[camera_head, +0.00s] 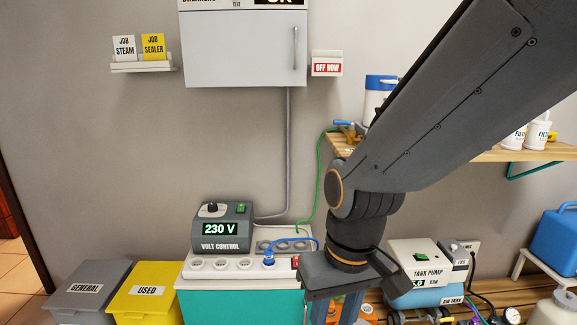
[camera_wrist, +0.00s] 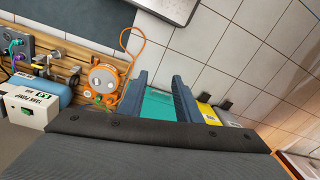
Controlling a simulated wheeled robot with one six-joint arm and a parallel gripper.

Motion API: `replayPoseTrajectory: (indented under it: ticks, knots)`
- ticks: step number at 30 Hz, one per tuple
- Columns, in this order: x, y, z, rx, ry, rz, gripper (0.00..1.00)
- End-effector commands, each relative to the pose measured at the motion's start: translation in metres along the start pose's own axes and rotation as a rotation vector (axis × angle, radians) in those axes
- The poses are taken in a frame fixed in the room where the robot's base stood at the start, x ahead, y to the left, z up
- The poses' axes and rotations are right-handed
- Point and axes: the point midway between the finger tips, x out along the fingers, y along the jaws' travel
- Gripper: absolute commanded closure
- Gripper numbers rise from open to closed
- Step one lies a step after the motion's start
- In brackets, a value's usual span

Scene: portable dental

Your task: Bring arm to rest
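My arm reaches down from the upper right of the head view, bent at its wrist joint. My gripper (camera_head: 335,309) points downward at the lower middle, in front of the wooden bench and right of the teal cabinet (camera_head: 240,307). In the wrist view, the two fingers of my gripper (camera_wrist: 161,90) stand apart with nothing between them. The teal cabinet (camera_wrist: 158,106) shows through the gap, beyond the fingers. My arm hides part of the wooden shelf (camera_head: 487,153) and the bench behind it.
The volt control box (camera_head: 222,227) reads 230 V on the socket counter. The tank pump (camera_head: 414,262) stands right of my wrist. Grey general (camera_head: 88,287) and yellow used (camera_head: 145,290) bins are at lower left. An orange-cabled round device (camera_wrist: 104,78) is left of my fingers.

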Motion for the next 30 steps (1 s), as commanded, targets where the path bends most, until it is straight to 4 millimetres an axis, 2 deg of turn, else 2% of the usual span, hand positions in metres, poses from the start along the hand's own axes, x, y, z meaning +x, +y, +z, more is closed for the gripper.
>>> replayPoseTrajectory:
  ticks: [1,18,24,30]
  knots:
    - [-0.019,0.006,0.004,0.022,-0.003,0.006,0.69]
    - [-0.129,0.08,0.036,0.228,-0.027,0.06,0.69]
    - [-0.151,0.097,0.046,0.275,-0.032,0.07,0.69]
    - [-0.155,0.101,0.049,0.289,-0.035,0.073,0.69]
